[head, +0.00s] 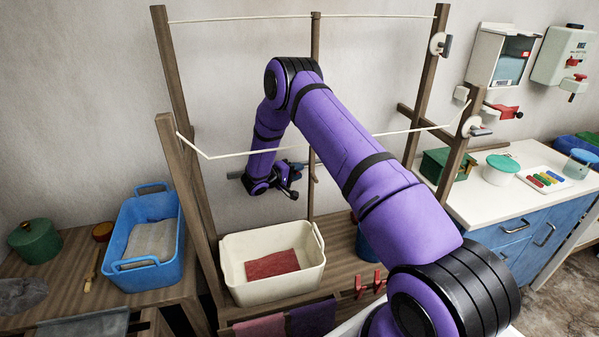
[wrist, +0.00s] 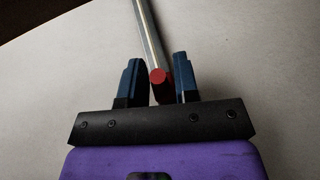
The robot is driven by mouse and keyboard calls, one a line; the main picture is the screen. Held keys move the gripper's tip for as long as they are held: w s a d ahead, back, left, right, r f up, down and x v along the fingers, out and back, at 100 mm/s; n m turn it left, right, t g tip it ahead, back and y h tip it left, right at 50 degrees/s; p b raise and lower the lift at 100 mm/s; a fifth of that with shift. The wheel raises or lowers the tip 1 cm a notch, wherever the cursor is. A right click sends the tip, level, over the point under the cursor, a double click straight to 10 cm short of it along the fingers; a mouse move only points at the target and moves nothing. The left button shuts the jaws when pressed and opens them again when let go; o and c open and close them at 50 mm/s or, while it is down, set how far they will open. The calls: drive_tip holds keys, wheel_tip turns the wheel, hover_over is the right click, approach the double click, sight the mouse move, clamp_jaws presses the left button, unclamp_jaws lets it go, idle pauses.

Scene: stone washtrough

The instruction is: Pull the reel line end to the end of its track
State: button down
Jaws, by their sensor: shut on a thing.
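My gripper (head: 292,181) is at the back wall, behind the near white line and above the cream tub. In the wrist view its two blue fingers (wrist: 158,75) are shut around a red round-ended piece (wrist: 158,77), which I take for the reel line end. The piece itself is mostly hidden by my gripper in the head view.
Wooden posts (head: 183,165) carry white lines (head: 260,152) across the space around my arm. The cream tub (head: 308,270) with a red cloth and a blue basket (head: 176,258) stand below. White reels (head: 470,126) sit on the right posts. A counter (head: 478,205) is at right.

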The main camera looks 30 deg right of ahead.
drive_tip(key=w+a, duration=0.2)
drive_tip(key=a, duration=0.5)
drive_tip(key=shift+a, duration=0.35)
drive_tip(key=shift+w, duration=0.1)
drive_tip(key=c, duration=1.1)
unclamp_jaws()
drive_tip(key=shift+c, duration=0.2)
